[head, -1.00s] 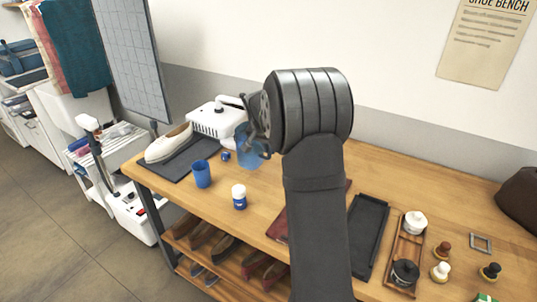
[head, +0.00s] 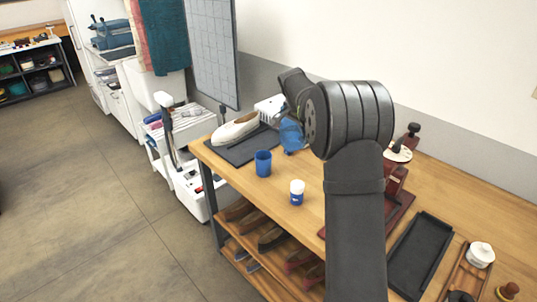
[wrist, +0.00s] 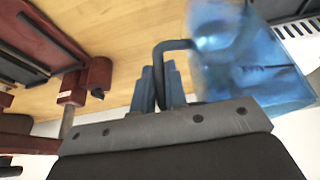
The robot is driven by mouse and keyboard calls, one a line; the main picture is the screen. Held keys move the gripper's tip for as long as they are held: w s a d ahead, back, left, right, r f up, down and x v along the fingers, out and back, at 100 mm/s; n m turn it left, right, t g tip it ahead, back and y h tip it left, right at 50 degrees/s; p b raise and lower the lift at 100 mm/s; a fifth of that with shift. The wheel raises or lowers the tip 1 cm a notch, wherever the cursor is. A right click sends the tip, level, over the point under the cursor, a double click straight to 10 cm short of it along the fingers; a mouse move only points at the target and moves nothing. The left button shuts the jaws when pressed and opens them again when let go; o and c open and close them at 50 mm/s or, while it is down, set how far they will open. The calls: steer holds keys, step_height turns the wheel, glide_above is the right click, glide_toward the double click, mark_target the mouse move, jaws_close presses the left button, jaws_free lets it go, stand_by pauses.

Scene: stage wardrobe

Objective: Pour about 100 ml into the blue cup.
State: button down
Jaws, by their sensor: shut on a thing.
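The blue cup (head: 263,163) stands upright on the wooden bench, near its left end. My gripper (wrist: 165,88) is shut on the dark handle of a see-through blue jug (wrist: 245,60). In the head view the jug (head: 291,136) hangs behind and to the right of the cup in the picture, apart from it. My arm hides part of the jug and most of my gripper there. I cannot tell the jug's exact tilt or how much liquid it holds. No stream shows. The inside of the cup is too small to read.
A white-capped blue bottle (head: 297,193) stands in front of the cup. A pale shoe (head: 236,130) lies on a dark mat (head: 246,151) behind it. A white box (head: 270,108) is beyond the jug. A dark red stand (head: 398,182) and black tray (head: 421,255) are at right.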

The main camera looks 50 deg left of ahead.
steer(key=s+a+f+m+h, duration=0.1)
steer(key=s+a+f+m, duration=0.1)
steer(key=s+a, duration=0.7)
steer(key=s+a+f+m+h, duration=0.1)
steer(key=s+a+f+m, duration=0.2)
steer(key=s+a, duration=0.6)
steer(key=shift+s+f+m+g, duration=0.2)
steer(key=shift+s+m+g, duration=0.3)
steer(key=shift+m, duration=0.4)
steer(key=shift+w+d+f+m+g+y+p, duration=0.15)
steer(key=shift+d+f+g+y, duration=0.3)
steer(key=shift+y, duration=1.4)
steer(key=shift+w+d+f+m+g+y+p, duration=0.15)
steer(key=shift+d+f+y, duration=0.5)
steer(key=shift+y, duration=1.25)
steer(key=shift+w+d+f+m+g+y+p, duration=0.15)
steer(key=shift+d+f+g+y, duration=0.3)
steer(key=shift+y, duration=1.4)
steer(key=shift+s+f+n+t+y, duration=0.1)
steer(key=shift+f+n+t+y, duration=0.05)
steer(key=shift+n+t+y, duration=0.15)
